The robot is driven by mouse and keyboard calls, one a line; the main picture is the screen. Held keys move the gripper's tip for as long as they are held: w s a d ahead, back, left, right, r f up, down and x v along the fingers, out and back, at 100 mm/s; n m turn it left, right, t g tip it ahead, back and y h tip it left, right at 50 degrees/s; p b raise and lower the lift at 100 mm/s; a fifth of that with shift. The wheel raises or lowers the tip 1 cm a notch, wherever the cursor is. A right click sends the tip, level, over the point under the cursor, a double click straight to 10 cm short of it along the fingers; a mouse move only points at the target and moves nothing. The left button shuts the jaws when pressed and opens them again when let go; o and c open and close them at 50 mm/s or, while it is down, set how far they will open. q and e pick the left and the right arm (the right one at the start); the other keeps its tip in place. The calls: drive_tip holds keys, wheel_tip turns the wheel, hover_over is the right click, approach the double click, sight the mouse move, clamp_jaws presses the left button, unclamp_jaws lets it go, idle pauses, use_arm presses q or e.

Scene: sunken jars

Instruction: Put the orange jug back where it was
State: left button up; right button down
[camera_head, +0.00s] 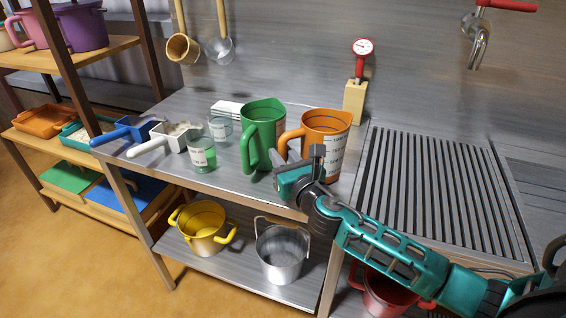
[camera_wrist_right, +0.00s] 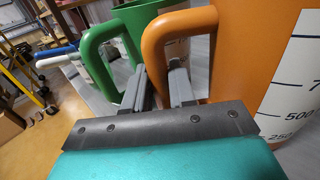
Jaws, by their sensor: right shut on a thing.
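The orange jug (camera_head: 324,133) is upright over the front of the steel counter (camera_head: 225,186), right of the green jug (camera_head: 262,125). Its handle points left, toward the green jug. My right gripper (camera_head: 300,165) reaches in from the right and front and is shut on the orange jug's handle. In the right wrist view the fingers (camera_wrist_right: 160,88) are at the handle of the orange jug (camera_wrist_right: 250,60), and the green jug (camera_wrist_right: 125,35) shows close behind. The arm hides part of the orange jug's base, so I cannot tell whether it touches the counter. My left gripper is out of view.
A slatted drain area (camera_head: 440,190) lies right of the orange jug. A red gauge on a wooden block (camera_head: 354,95) stands behind it. Glass jars (camera_head: 202,154) and scoops (camera_head: 165,138) sit left. A yellow pot (camera_head: 202,228) and metal bucket (camera_head: 281,252) are on the shelf below.

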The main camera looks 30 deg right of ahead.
drive_tip(key=shift+f, duration=0.1)
drive_tip(key=shift+f, duration=0.15)
drive_tip(key=c, duration=0.9)
unclamp_jaws()
drive_tip(key=shift+c, duration=0.2)
drive_tip(key=shift+r, duration=0.3)
drive_tip(key=s+a, duration=0.1)
drive_tip(key=s, duration=1.1)
drive_tip(key=shift+f, duration=0.1)
